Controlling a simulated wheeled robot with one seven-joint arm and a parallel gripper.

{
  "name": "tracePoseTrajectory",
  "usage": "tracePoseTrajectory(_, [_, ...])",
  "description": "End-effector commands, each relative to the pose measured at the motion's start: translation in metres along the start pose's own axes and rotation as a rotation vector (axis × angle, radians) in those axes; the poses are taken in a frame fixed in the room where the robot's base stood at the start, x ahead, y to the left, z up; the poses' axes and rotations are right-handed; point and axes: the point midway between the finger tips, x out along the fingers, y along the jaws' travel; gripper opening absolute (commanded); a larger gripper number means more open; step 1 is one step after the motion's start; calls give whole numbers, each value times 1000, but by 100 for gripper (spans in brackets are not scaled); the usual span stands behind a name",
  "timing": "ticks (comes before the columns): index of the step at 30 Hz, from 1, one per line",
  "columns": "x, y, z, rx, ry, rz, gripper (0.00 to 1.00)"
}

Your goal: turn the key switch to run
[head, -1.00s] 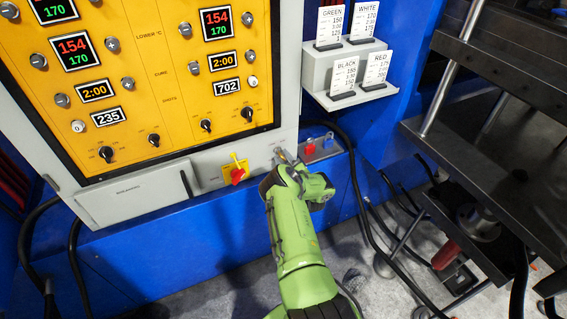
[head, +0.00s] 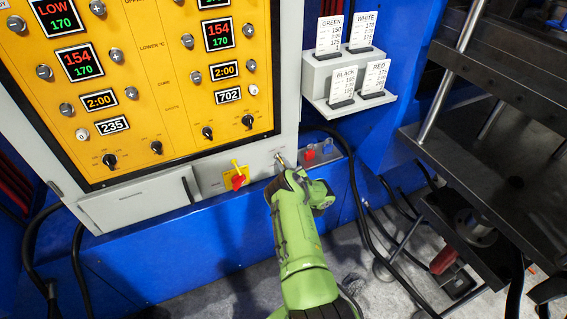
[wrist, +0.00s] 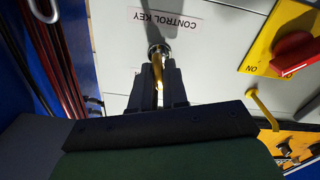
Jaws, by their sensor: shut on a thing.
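The key switch (wrist: 156,52) sits on the pale grey panel beside a label reading "CONTROL KEY", and it shows upside down in the wrist view. A brass-coloured key (wrist: 157,70) stands in it. My gripper (wrist: 159,88) is shut on the key, with a dark finger on each side of it. In the head view my green arm reaches up to the panel's lower right, and my gripper (head: 284,166) is mostly hidden behind my wrist there. I cannot read any position marks around the switch.
A red rotary switch (head: 238,182) on a yellow plate is left of my gripper, with a yellow lever above it. A red button (head: 309,155) and a blue one (head: 328,147) are to the right. Card holders (head: 350,75) stand above right; black cables (head: 358,200) hang beside my arm.

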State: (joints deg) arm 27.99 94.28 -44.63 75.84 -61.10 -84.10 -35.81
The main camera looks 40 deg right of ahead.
Motion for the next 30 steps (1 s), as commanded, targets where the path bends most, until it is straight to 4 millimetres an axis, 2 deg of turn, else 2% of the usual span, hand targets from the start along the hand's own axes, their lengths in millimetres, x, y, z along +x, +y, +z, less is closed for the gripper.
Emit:
tracePoseTrajectory(18, [-1, 2, 1, 565, -6, 2, 0])
tracePoseTrajectory(30, [-1, 2, 3, 812, -6, 1, 0])
